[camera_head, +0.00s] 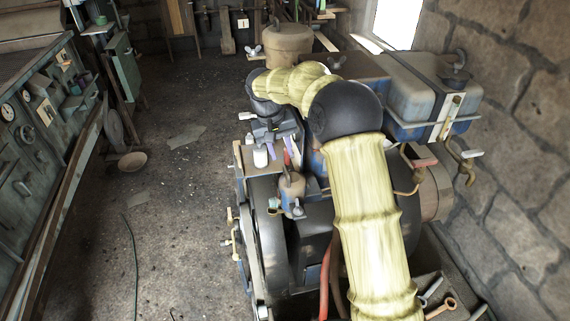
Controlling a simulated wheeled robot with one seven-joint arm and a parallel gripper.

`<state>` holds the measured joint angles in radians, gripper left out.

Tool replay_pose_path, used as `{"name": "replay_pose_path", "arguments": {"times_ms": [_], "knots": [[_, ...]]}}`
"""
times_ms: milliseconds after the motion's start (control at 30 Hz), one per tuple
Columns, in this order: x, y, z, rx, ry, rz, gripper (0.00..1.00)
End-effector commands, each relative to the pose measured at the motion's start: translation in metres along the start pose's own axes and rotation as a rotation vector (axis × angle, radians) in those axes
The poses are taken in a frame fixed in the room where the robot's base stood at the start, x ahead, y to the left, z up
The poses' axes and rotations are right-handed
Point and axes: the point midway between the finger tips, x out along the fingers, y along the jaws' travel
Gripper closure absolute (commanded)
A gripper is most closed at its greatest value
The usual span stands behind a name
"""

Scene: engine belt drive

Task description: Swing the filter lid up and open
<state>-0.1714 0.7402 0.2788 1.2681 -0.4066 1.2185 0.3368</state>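A tan round canister (288,45) with a flat top stands on the engine's far end, behind my arm. It looks like the filter housing. Its top looks level and shut, with a small upright fitting on it and wing-shaped pieces at its sides. I cannot tell which part is the lid's hinge. My gripper (268,131) points down at the engine's left side, below my wrist and nearer than the canister. It looks apart from the canister.
A blue-grey tank (419,90) with a capped neck stands at the engine's right, near the stone wall. A small tan pot (291,186) and wrenches (441,308) are nearer.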

Motion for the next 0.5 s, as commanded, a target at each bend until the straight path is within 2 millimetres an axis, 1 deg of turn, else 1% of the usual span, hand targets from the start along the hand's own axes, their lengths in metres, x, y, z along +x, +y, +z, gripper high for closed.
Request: {"name": "replay_pose_path", "arguments": {"times_ms": [100,300,400,500], "knots": [[0.021,0.001,0.001,0.001,-0.006,0.0,0.67],[0.053,0.001,0.001,0.001,-0.003,0.0,0.67],[0.063,0.0,0.001,0.0,-0.002,0.0,0.67],[0.067,0.0,0.001,0.0,-0.001,0.0,0.67]]}}
